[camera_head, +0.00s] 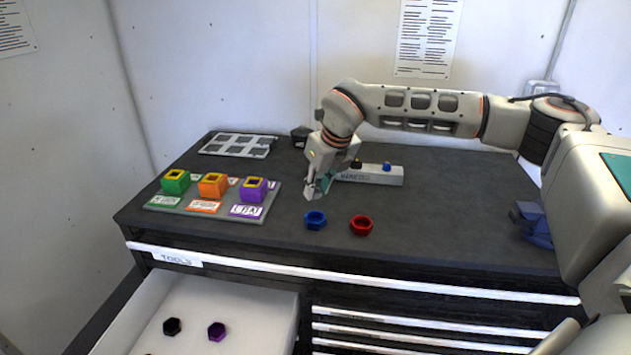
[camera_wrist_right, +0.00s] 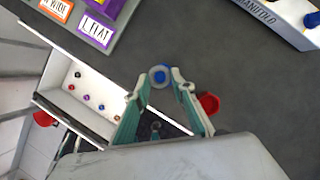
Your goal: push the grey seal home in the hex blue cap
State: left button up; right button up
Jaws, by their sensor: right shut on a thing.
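The hex blue cap (camera_head: 315,220) sits on the dark bench top, just below my right gripper (camera_head: 316,192). In the right wrist view, my right gripper (camera_wrist_right: 160,80) is shut on the grey seal (camera_wrist_right: 152,80), a small ring between its fingertips. The blue cap (camera_wrist_right: 160,75) shows blue through the ring's hole, beneath it. In the head view the seal is too small to make out, and I cannot tell whether it touches the cap. My left gripper is not in view.
A red hex cap (camera_head: 361,225) sits right of the blue one. Left is a labelled board (camera_head: 167,204) with green, orange and purple blocks. A manifold block (camera_head: 375,175) stands behind. The open drawer (camera_head: 270,310) holds loose caps. The bench between board and blue cap is clear.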

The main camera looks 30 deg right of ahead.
jog(key=shift+s+f+b, duration=0.1)
jog(key=shift+f+b, duration=0.3)
jog(key=shift+f, duration=0.1)
jog(key=shift+f+b, duration=0.85)
jog(key=shift+f, duration=0.65)
jog(key=shift+f+b, duration=0.85)
jog(key=shift+f, duration=0.5)
jog(key=o, duration=0.9)
jog(key=shift+c, duration=0.2)
jog(key=shift+o, duration=0.3)
jog(key=shift+o, duration=1.3)
jog(key=shift+r, duration=0.1)
